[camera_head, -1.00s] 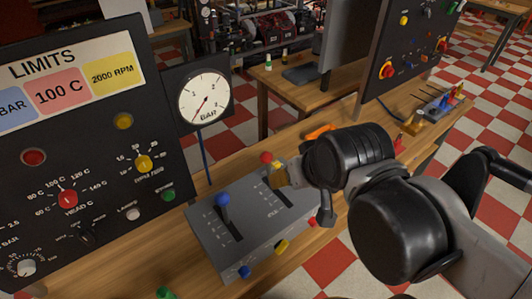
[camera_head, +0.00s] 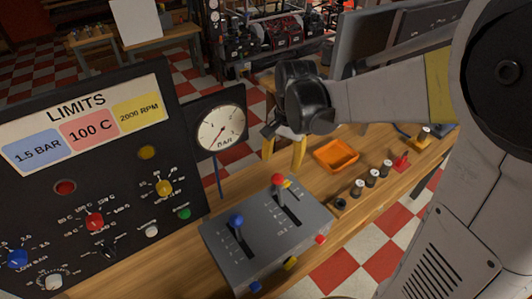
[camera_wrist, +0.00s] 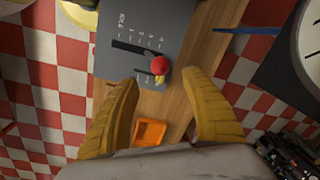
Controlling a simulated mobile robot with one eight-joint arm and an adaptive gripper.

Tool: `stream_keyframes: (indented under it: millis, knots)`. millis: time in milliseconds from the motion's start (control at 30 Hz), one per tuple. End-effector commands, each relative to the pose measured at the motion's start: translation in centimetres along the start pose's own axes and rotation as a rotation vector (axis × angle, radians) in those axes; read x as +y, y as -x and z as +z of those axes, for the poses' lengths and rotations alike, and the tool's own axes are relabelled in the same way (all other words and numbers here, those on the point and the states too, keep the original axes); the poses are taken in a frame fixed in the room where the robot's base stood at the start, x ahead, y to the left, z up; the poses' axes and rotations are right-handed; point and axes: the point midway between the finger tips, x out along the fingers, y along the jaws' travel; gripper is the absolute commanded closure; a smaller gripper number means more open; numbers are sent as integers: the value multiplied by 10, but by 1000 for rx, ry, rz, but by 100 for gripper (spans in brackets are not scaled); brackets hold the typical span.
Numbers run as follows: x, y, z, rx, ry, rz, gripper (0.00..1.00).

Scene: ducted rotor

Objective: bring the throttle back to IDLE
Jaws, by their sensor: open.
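The grey lever box (camera_head: 250,245) stands on the bench with two slotted levers. The red-knobbed lever (camera_head: 278,179) is at the far end of its slot; the blue-knobbed lever (camera_head: 236,220) is near the far end of its own. I cannot read which is the throttle. My gripper (camera_head: 284,155) is open and empty, above and behind the red knob, with yellow fingers pointing down. In the wrist view the red knob (camera_wrist: 160,65) shows just beyond the fingertips, roughly between them; contact does not show.
An orange tray (camera_head: 336,156) lies on the bench right of my gripper, with several dark-topped pegs (camera_head: 372,178) nearer. The pressure gauge (camera_head: 220,128) stands behind the lever box. The LIMITS panel (camera_head: 95,170) fills the left. Bench wood right of the box is partly clear.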

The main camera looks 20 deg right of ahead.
Motion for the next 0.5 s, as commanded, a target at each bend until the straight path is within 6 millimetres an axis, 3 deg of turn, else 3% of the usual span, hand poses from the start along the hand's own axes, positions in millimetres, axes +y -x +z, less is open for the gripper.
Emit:
stream_keyframes:
  millis: [200, 500]
  knots:
    - [0, -49, -1, 1, 1, -1, 45]
    - [0, -83, 0, 2, 2, -1, 45]
